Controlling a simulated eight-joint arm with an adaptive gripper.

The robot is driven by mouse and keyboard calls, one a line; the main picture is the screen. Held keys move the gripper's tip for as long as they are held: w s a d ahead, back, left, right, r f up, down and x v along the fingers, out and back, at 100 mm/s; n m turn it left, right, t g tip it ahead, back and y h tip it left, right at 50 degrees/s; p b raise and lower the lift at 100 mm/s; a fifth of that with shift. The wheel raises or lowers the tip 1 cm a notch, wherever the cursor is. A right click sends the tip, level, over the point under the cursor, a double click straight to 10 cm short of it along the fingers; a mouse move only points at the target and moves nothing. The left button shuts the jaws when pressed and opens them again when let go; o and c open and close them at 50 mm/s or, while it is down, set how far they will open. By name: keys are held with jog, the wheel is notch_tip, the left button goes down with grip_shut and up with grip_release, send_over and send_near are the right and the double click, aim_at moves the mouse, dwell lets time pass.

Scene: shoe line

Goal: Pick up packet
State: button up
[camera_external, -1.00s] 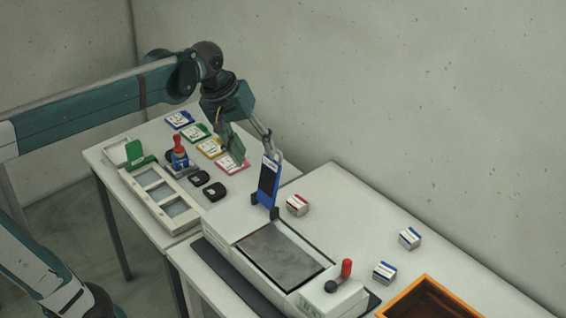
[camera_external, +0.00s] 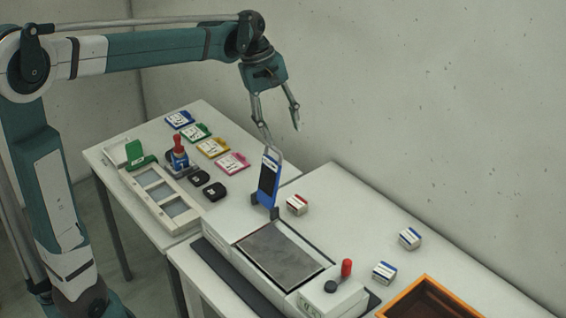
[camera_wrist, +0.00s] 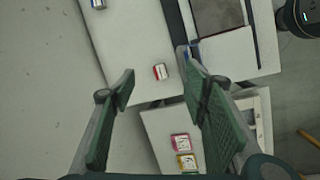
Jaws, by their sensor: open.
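Three small white box-like packets stand on the nearer table: a red-banded one (camera_external: 297,205) by the blue stand, and two blue-banded ones (camera_external: 410,238) (camera_external: 384,273) farther right. Flat coloured packets, such as the pink one (camera_external: 234,163), lie in a row on the far table. I cannot tell which packet is meant. My gripper (camera_external: 282,140) is open and empty, high above the red-banded packet. In the wrist view, that packet (camera_wrist: 160,72) shows between my fingertips (camera_wrist: 156,64), well below them. The pink packet (camera_wrist: 180,143) shows lower in that view.
A blue upright device on a stand (camera_external: 268,182) rises close left of the red-banded packet. A machine with a grey plate (camera_external: 279,255) and a red-topped lever (camera_external: 346,268) lies in front. An orange-rimmed crate (camera_external: 425,280) sits at right. The table's back strip is mostly clear.

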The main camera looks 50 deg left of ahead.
jog(key=w+a+f+n+g+h+p, duration=0.1)
jog(key=w+a+f+n+p, duration=0.25)
jog(key=w, duration=0.25)
send_over(297, 201)
jog(key=a, duration=0.4)
notch_tip(297, 201, down, 21)
jog(key=shift+s+d+r+n+g, duration=0.15)
jog(key=shift+s+d+n+g, duration=0.05)
jog(key=shift+n+g, duration=0.15)
jog(key=shift+x, duration=1.3)
jog(key=shift+d, duration=0.1)
jog(key=shift+w+x, duration=0.1)
jog(key=shift+x, duration=1.15)
jog(key=shift+w+x, duration=0.15)
jog(key=shift+x, duration=1.15)
jog(key=shift+d, duration=0.15)
jog(key=shift+c, duration=0.5)
